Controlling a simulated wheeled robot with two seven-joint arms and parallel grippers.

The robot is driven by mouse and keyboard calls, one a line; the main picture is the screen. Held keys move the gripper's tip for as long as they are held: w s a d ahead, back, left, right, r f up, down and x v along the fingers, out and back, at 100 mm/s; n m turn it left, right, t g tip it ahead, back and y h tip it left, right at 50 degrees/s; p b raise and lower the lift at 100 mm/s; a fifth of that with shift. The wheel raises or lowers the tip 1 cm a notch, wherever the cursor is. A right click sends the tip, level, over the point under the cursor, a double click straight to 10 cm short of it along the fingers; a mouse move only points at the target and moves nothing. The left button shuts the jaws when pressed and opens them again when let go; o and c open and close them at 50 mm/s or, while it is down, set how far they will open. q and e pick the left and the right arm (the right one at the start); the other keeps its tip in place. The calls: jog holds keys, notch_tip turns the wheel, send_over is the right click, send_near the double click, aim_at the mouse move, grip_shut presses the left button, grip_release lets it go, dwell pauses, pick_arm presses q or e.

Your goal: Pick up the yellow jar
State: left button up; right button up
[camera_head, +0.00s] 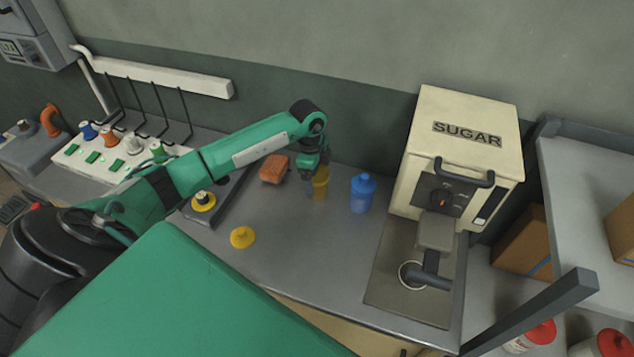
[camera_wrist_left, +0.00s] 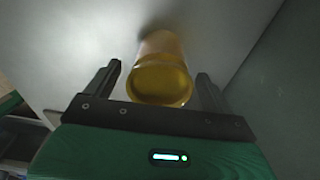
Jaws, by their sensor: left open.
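The yellow jar (camera_head: 320,184) stands on the grey counter, left of a blue jar (camera_head: 362,193) with a blue lid. My left gripper (camera_head: 312,172) is over the yellow jar and hides part of its top in the head view. In the left wrist view the jar (camera_wrist_left: 161,78) shows between the two dark fingers of my left gripper (camera_wrist_left: 158,85), with a gap to each finger. The gripper is open and holds nothing. My right gripper is not in view.
A reddish-brown block (camera_head: 274,168) lies just left of the yellow jar. A yellow lid (camera_head: 242,237) lies on the counter nearer me. The cream SUGAR machine (camera_head: 462,150) stands at the right. The counter's front middle is clear.

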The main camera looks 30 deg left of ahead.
pick_arm(q)
jog(key=shift+c, duration=0.7)
jog(key=c, duration=1.1)
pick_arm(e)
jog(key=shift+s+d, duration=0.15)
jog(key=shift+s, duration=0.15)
